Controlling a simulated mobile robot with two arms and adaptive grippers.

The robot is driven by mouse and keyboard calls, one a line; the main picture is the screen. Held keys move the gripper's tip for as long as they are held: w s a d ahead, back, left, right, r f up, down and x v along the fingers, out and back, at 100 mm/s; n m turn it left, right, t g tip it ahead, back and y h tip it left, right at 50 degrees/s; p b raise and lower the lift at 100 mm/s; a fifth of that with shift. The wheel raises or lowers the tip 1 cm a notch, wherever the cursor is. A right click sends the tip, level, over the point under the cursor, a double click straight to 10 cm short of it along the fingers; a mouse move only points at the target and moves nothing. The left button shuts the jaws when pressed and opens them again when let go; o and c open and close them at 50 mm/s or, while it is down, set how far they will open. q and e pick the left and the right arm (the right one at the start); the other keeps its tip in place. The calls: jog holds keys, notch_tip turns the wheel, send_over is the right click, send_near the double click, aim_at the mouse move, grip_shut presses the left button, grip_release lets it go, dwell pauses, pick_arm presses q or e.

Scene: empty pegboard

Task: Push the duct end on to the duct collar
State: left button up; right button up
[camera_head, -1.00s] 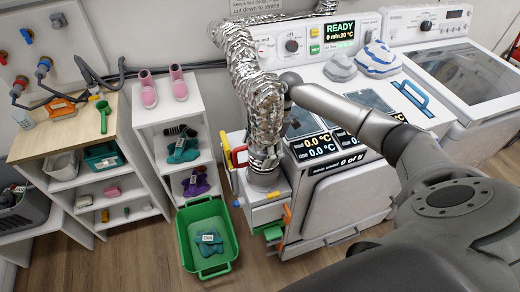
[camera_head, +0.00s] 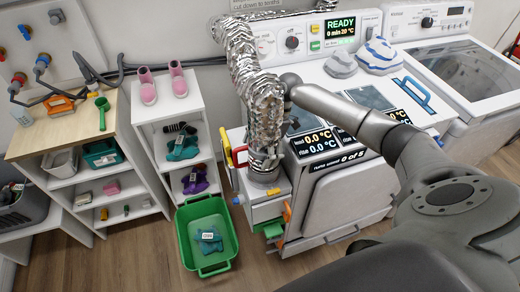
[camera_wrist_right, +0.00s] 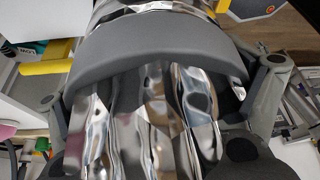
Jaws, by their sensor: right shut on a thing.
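The silver foil duct (camera_head: 262,95) hangs from the wall at the back and runs down to the white machine's left front corner. Its lower end (camera_head: 264,160) stands upright at the duct collar (camera_head: 263,177), a short grey ring on a white box. I cannot tell whether it is fully seated. My left gripper is out of view.
A green tub (camera_head: 203,262) holding a teal item stands on the floor left of the collar. A white shelf (camera_head: 165,105) with pink boots on top is farther left. The machine's control panel (camera_head: 340,30) is behind my right arm. Wooden floor shows in front.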

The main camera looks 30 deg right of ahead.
jog(key=shift+f+b, duration=0.9)
jog(key=shift+f, duration=0.65)
jog(key=o, duration=0.8)
jog(key=v, duration=1.2)
jog(key=shift+s, duration=0.1)
